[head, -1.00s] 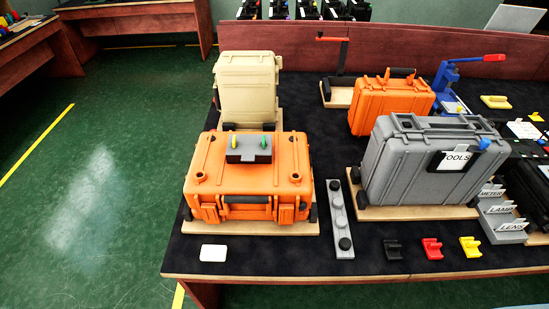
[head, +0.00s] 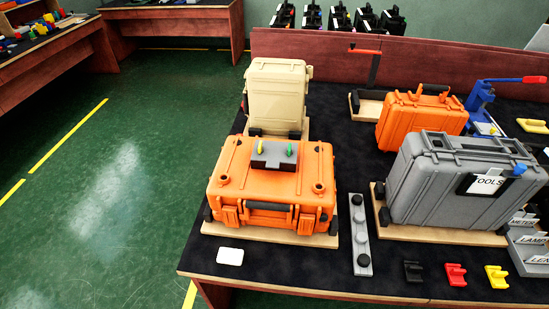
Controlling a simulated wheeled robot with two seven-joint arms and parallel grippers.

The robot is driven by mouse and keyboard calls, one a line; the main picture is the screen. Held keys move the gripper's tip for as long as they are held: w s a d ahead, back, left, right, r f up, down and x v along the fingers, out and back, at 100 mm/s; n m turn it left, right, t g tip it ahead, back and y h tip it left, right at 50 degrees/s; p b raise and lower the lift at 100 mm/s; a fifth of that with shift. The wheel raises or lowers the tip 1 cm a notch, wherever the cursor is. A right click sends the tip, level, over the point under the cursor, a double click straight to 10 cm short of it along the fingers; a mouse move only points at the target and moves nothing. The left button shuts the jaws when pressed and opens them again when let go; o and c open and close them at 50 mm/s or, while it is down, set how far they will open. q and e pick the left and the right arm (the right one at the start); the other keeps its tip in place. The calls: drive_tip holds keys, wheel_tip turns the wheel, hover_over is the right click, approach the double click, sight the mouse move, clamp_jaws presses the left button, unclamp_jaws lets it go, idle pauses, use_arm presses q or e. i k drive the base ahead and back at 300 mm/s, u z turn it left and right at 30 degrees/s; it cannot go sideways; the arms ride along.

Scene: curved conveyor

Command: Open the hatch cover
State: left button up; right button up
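I cannot make out anything that is clearly a hatch cover. An orange case (head: 228,184) lies flat on a board on the dark table, its lid shut and its handle facing the front. A grey case (head: 432,197) marked TOOLS, another orange case (head: 405,122) and a beige case (head: 276,100) stand upright and shut. Neither of my grippers is in view.
A grey strip with dark knobs (head: 361,237) lies between the front cases. A white card (head: 230,257) and black, red (head: 455,275) and yellow hooks lie near the front edge. Green floor (head: 110,210) at the left is clear. Other tables (head: 55,70) stand at the back left.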

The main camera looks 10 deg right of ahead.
sight(273, 153)
drive_tip(key=z, duration=0.5)
drive_tip(key=k, duration=1.2)
drive_tip(key=u, duration=0.55)
drive_tip(key=i, duration=0.95)
drive_tip(key=u, duration=0.45)
